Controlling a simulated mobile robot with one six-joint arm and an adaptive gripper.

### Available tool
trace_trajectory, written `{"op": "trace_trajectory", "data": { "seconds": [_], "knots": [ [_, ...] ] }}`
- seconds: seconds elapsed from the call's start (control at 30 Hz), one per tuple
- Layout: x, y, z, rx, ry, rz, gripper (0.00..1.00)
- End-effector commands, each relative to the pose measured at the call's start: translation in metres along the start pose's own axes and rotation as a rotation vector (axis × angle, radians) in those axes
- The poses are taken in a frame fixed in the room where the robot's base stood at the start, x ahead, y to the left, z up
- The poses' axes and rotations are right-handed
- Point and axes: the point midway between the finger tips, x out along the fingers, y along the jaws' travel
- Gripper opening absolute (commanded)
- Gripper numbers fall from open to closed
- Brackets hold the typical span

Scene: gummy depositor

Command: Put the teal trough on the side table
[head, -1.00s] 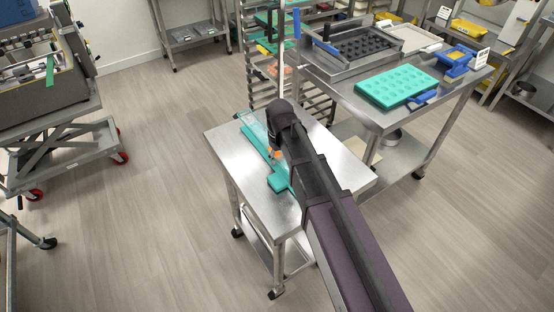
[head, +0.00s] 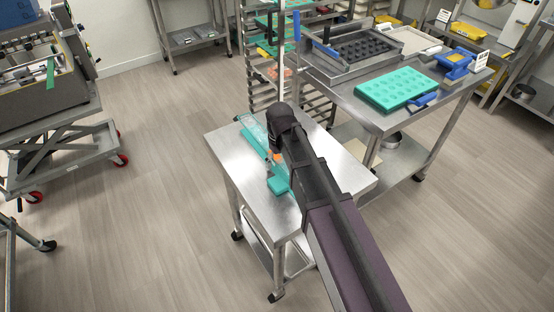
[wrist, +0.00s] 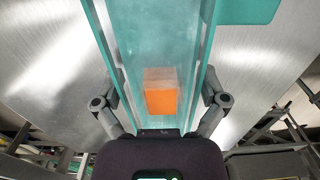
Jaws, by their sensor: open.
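The teal trough (head: 252,137) lies lengthwise on the small steel side table (head: 222,146) in the head view, and my arm covers part of it. In the wrist view the trough (wrist: 122,45) runs away from my gripper, with clear, teal-edged walls and an orange block (wrist: 161,98) in it. My gripper (wrist: 160,112) is open, its two fingers spread on either side of the trough. In the head view the gripper is mostly hidden behind my arm, so finger contact cannot be told.
A larger steel table (head: 368,117) at the right holds a teal mould (head: 396,89) and a dark tray (head: 360,46). A tray rack (head: 262,95) stands behind the side table.

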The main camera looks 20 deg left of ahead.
Motion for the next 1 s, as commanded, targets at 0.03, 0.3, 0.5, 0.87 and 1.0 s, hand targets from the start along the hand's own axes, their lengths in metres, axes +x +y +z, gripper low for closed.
{"op": "trace_trajectory", "data": {
  "seconds": [0.03, 0.3, 0.5, 0.87, 1.0],
  "knots": [
    [-0.001, 0.000, 0.000, 0.000, 0.000, 0.000, 0.92],
    [-0.010, 0.000, 0.000, 0.000, 0.000, 0.000, 0.92],
    [-0.024, 0.000, 0.000, 0.000, 0.000, 0.000, 0.92],
    [-0.054, 0.000, 0.000, 0.000, 0.000, 0.000, 0.92],
    [-0.066, 0.000, 0.000, 0.000, 0.000, 0.000, 0.92]
  ]
}}
